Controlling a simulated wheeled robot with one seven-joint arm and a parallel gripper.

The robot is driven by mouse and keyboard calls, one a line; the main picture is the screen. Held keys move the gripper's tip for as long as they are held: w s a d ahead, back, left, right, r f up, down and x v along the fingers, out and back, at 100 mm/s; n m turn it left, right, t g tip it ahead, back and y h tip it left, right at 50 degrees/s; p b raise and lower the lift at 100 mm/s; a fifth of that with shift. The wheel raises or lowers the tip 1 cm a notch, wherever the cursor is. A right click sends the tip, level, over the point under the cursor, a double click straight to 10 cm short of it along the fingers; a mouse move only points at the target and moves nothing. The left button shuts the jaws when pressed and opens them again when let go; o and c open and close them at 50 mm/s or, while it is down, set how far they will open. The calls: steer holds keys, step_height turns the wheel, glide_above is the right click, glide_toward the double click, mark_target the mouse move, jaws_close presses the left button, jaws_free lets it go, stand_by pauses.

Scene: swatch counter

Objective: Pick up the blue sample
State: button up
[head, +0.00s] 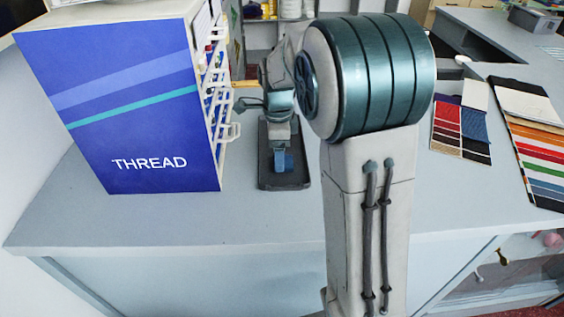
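A blue fabric swatch (473,124) lies on the counter at the right, in a group with a red swatch (447,117), a cream one (475,95) and darker ones.
A blue thread box (130,110) with side racks stands at the left. A striped swatch card (540,150) lies at the far right. A grey bin (535,20) stands at the back right. The counter (260,225) is clear in front. My arm blocks the middle.

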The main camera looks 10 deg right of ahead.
steer(key=shift+f, duration=1.25)
steer(key=c, duration=1)
